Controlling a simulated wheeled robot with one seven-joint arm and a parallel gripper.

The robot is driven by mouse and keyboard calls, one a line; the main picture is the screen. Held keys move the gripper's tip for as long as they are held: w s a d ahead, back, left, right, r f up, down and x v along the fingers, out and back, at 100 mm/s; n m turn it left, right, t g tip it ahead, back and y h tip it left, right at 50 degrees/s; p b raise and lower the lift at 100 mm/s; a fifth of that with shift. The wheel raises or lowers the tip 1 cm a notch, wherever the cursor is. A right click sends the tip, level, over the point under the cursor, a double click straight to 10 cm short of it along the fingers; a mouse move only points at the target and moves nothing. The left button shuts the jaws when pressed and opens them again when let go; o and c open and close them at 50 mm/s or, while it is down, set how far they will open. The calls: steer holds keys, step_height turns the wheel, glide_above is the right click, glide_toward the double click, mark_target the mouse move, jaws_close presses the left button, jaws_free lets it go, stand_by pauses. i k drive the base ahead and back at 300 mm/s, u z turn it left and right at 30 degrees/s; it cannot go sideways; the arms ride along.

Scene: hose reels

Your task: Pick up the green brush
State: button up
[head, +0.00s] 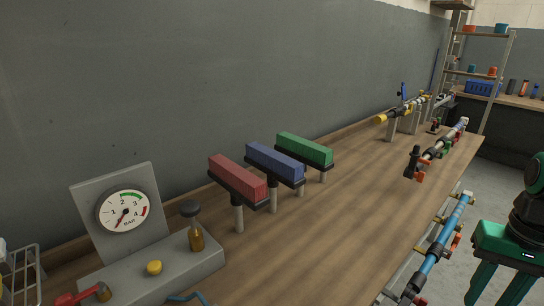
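The green brush (304,149) is a long green block on a dark base, resting on a grey post stand on the wooden bench. It is the rearmost of three similar brushes, right of the blue brush (275,161) and the red brush (237,176). My gripper (494,292) is at the lower right, far from the green brush, past the bench's right edge. Its green fingers point down and stand apart, with nothing seen between them. The fingertips are at the picture's bottom edge.
Hose assemblies line the bench's right side, including a blue one (440,243). A grey wall (200,80) rises behind the brushes. The bench (340,210) right of the brushes is clear.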

mark_target(318, 158)
steer(key=u, duration=0.95)
steer(key=k, duration=1.4)
steer(key=z, duration=0.75)
steer(key=i, duration=1.7)
steer(key=u, duration=0.05)
